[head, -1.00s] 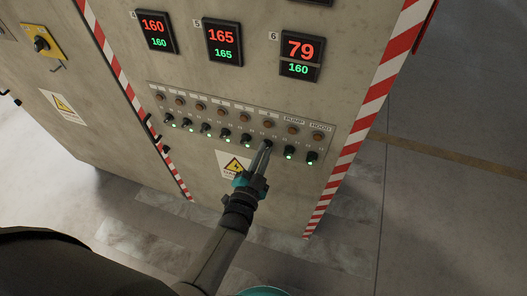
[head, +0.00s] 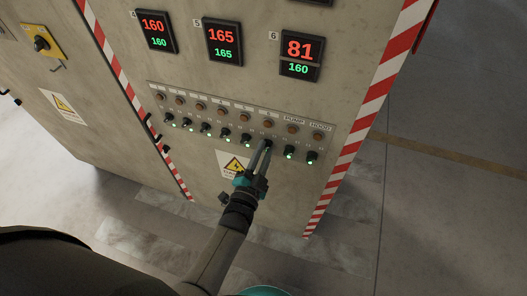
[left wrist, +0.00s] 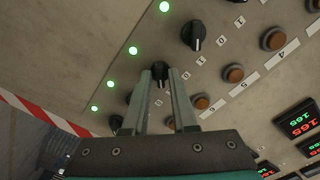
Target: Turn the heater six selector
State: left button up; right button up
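The heater six selector is a black knob (head: 267,144) in the lower row of the control panel. It also shows in the left wrist view (left wrist: 160,73), between my fingertips. My left gripper (head: 262,152) is at this knob with its fingers apart, one on each side. The left wrist view shows the left gripper (left wrist: 161,82) open, with a gap beside the knob. The green lamp (left wrist: 110,84) by this knob is lit. The heater six display (head: 301,54) reads 81 in red over 160 in green. My right gripper is not in view.
Other black selectors (head: 289,150) with lit green lamps stand close on both sides of the knob. Orange-brown buttons (head: 292,129) form a row above. A warning sign (head: 235,165) is below. Displays four (head: 154,31) and five (head: 223,41) read 160 and 165.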

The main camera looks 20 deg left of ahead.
pick_arm(q)
jog(key=shift+o, duration=1.1)
jog(key=shift+s, duration=0.1)
jog(key=s, duration=1.5)
jog(key=shift+a+p, duration=0.25)
jog(key=shift+p, duration=0.2)
jog(key=s+d+f+n+g+h+b, duration=0.1)
jog(key=s+f+n+g, duration=0.2)
jog(key=f, duration=0.7)
jog(key=s+f+g+b, duration=0.2)
jog(key=s+f+g, duration=0.15)
jog(key=f, duration=0.65)
jog(key=s+a+f+n+g+b, duration=0.1)
jog(key=s+a+f+n+g, duration=0.1)
jog(key=s+f+g, duration=0.3)
jog(key=s+a+f+n+g+y+b, duration=0.1)
jog(key=s+a+f+g, duration=0.3)
jog(key=s+f, duration=0.6)
jog(key=s+n+g, duration=0.1)
jog(key=s, duration=0.2)
jog(key=shift+a+f+y+b, duration=0.25)
jog(key=shift+a+y+b, duration=0.05)
jog(key=shift+a+b, duration=0.1)
